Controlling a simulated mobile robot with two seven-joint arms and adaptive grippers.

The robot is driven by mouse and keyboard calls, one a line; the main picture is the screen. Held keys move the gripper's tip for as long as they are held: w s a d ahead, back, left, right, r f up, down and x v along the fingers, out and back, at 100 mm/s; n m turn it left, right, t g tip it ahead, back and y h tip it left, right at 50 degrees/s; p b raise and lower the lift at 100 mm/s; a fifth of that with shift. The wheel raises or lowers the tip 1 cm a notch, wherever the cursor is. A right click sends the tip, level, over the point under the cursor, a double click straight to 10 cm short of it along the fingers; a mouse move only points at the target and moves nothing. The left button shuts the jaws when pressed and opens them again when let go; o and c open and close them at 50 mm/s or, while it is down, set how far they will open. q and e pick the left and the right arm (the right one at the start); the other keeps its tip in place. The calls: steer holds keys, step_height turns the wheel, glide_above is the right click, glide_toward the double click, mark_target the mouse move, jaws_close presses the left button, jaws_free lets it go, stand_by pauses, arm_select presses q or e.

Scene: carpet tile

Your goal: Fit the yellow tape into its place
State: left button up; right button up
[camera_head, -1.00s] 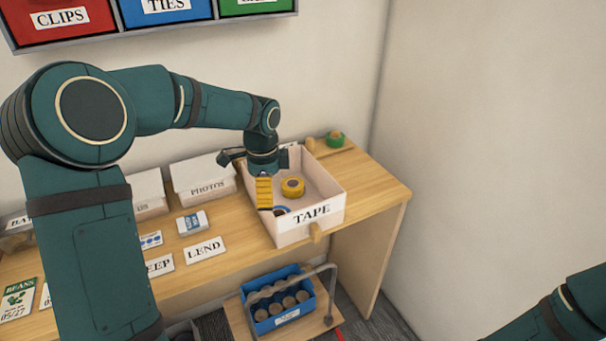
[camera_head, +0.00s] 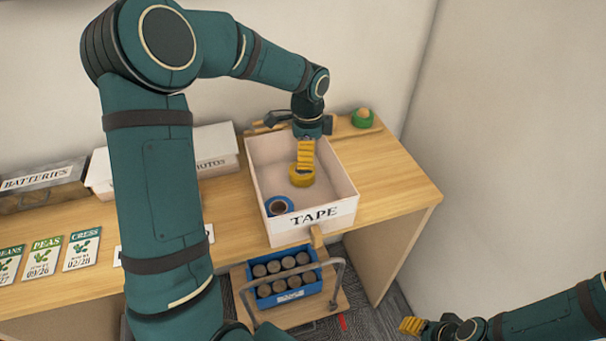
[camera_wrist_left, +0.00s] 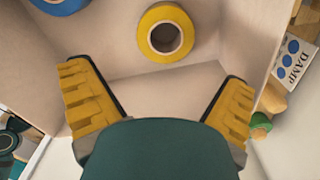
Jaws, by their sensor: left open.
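The yellow tape (camera_head: 302,180) lies flat on the floor of the white box labelled TAPE (camera_head: 340,208). A blue tape roll (camera_head: 279,206) lies in the box's near left corner. My left gripper (camera_head: 305,160) hangs over the box, its yellow fingers covering part of the yellow tape in the head view. In the left wrist view its fingers (camera_wrist_left: 155,80) are spread and empty, with the yellow tape (camera_wrist_left: 146,42) ahead of them and apart from them. My right gripper (camera_head: 412,325) shows only in part at the lower right, away from the desk; its jaws are unclear.
A green and orange object (camera_head: 363,118) sits at the back right of the desk (camera_head: 400,185). The PHOTOS box (camera_head: 215,148) and BATTERIES box (camera_head: 45,182) stand left. A blue crate of cans (camera_head: 288,297) is on a cart below. The desk's right end is clear.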

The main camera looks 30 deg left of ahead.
mark_target(304, 173)
arm_select(q)
step_height(304, 173, down, 3)
steer(key=shift+r, duration=0.1)
steer(key=shift+a+f+b, duration=0.25)
steer(key=shift+f+b, duration=0.15)
steer(key=shift+f, duration=0.95)
steer(key=shift+a+f+b, duration=0.2)
steer(key=shift+f+b, duration=0.2)
steer(key=shift+f, duration=0.95)
steer(key=shift+c, duration=0.3)
steer(key=c, duration=1.1)
